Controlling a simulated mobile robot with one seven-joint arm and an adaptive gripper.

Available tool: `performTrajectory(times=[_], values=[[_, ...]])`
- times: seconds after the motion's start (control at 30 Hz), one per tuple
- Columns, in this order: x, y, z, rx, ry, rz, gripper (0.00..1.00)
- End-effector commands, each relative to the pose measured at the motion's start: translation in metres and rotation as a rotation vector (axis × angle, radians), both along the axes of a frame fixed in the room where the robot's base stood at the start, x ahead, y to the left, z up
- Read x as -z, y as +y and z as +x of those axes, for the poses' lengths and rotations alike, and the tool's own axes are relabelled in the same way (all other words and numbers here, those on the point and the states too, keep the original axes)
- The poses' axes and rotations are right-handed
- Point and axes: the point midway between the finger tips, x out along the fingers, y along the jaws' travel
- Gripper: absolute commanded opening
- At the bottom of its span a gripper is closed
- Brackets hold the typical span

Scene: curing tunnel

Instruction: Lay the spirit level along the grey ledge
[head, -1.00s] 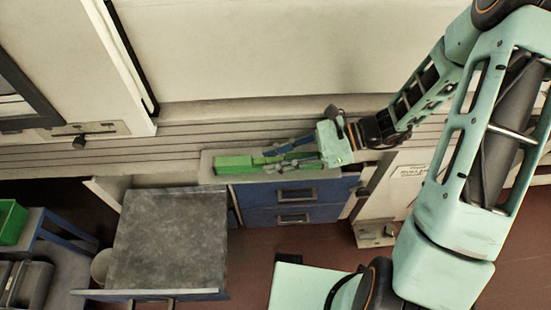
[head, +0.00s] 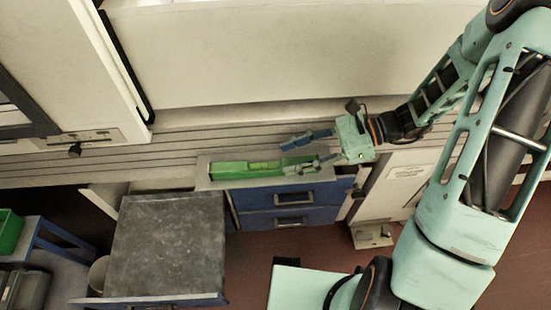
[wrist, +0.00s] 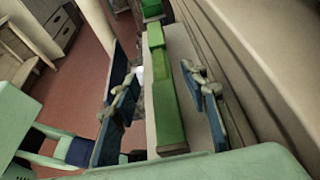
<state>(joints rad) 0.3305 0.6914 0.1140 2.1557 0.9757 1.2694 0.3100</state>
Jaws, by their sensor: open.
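The green spirit level (head: 250,170) lies flat and lengthwise on the grey ledge (head: 204,173) above the blue drawers in the head view. In the wrist view, the level (wrist: 166,100) runs away from me along the pale ledge surface (wrist: 192,118). My gripper (head: 286,158) is open at the level's right end, its blue fingers spread to either side. In the wrist view, the fingers of my gripper (wrist: 152,75) flank the level with visible gaps. Whether any fingertip pad touches it is unclear.
A ribbed pale wall strip (head: 90,160) runs behind the ledge. Blue drawers (head: 292,205) stand below it. A dark-topped unit (head: 168,240) stands in front at the left. A green bin (head: 9,232) is at the far left. Red floor is clear below the drawers.

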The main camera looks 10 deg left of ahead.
Motion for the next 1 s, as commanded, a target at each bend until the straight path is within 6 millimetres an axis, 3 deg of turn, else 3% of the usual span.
performTrajectory(times=[0.1,0.33,1.0], values=[[-0.010,-0.024,0.007,0.003,-0.002,-0.002,0.41],[-0.022,-0.051,0.012,0.001,-0.001,-0.002,0.41],[-0.024,-0.056,0.013,-0.003,-0.003,-0.009,0.41]])
